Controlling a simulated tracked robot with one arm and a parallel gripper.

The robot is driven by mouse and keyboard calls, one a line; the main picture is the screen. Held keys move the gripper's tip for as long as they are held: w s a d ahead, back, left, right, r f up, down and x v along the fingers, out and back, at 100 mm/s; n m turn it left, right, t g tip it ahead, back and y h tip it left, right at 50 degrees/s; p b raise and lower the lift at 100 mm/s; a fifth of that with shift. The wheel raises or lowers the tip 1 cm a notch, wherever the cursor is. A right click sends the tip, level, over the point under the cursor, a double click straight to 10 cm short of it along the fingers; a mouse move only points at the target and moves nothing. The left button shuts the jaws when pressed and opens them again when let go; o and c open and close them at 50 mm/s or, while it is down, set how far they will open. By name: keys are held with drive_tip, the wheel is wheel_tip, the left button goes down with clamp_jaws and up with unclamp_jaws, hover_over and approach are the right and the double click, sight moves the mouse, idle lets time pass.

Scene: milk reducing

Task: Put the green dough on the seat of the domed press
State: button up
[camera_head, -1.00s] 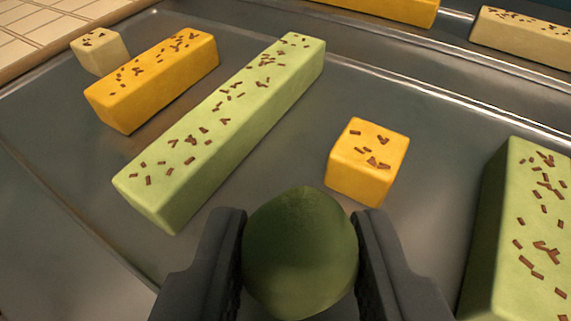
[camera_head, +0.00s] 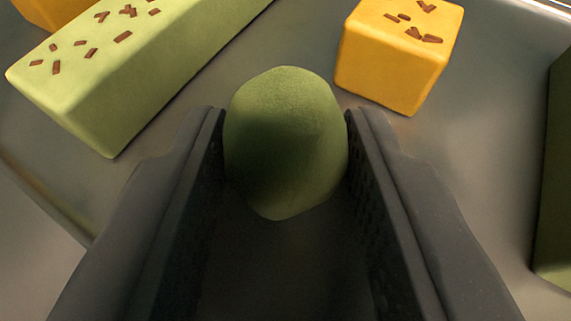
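The green dough (camera_head: 284,130) is a dark green rounded lump. It sits between the two black fingers of my gripper (camera_head: 285,135), near their tips, and touches both. My gripper is shut on it. The dough's lower side is in shade, and I cannot tell whether it touches the tray below. The domed press and its seat do not show in this view.
A metal tray (camera_head: 480,130) lies below. A long light green bar (camera_head: 130,70) with brown flecks is at upper left, and an orange block (camera_head: 395,60) is at upper right. A dark green side (camera_head: 558,190) shows at the right edge. An orange piece (camera_head: 45,10) is at the top left.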

drive_tip(key=shift+o, duration=1.4)
drive_tip(key=shift+r, duration=0.15)
drive_tip(key=p+v, duration=0.2)
drive_tip(key=v, duration=1)
drive_tip(key=shift+d, duration=0.1)
